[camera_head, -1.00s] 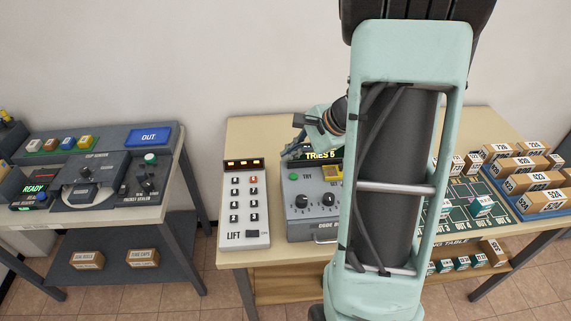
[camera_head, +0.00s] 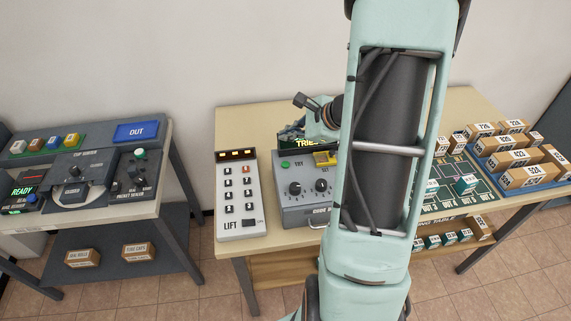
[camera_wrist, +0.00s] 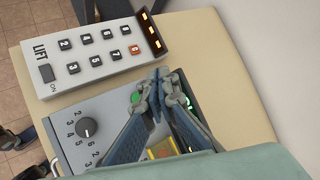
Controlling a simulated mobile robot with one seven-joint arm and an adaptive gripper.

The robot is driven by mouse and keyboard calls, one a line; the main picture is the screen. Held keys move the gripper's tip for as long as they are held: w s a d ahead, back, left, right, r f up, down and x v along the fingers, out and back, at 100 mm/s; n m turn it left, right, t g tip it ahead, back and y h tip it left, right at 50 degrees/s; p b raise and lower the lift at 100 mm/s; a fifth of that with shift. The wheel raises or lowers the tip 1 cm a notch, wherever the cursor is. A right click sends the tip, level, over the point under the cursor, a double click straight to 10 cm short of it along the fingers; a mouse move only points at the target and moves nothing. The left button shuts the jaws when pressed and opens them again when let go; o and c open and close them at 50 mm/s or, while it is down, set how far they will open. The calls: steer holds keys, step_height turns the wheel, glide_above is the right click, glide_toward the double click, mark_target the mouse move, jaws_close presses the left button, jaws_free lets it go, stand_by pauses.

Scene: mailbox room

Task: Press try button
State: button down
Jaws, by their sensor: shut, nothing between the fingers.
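The green TRY button (camera_head: 285,164) sits at the upper left of the grey code box (camera_head: 309,211), above two black knobs. In the wrist view the green button (camera_wrist: 136,97) shows just left of my gripper (camera_wrist: 161,76). My gripper is shut and empty, its fingertips near the box's far edge, beside the button in the picture. I cannot tell its height above the box. In the head view my arm hides most of the gripper and the box's right side. The yellow button (camera_head: 325,159) is partly covered.
A white LIFT keypad (camera_head: 239,200) stands close left of the code box. The lit TRIES display (camera_head: 307,142) stands at the box's back. A green board (camera_head: 455,187) and cartons (camera_head: 513,159) are at the right. Another table (camera_head: 100,205) with a panel is at the left.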

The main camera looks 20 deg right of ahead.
steer(key=b, duration=0.5)
glide_above(287, 165)
step_height(287, 165, down, 7)
steer(key=shift+f+b, duration=0.65)
steer(key=shift+b, duration=0.15)
steer(key=shift+f, duration=0.1)
stand_by(0.5)
steer(key=shift+f+b, duration=0.3)
steer(key=shift+b, duration=0.35)
steer(key=shift+s+f+b, duration=0.1)
steer(key=shift+f+b, duration=0.35)
steer(key=shift+b, duration=0.15)
stand_by(0.4)
stand_by(0.3)
steer(key=shift+r+p, duration=0.5)
steer(key=shift+r, duration=0.35)
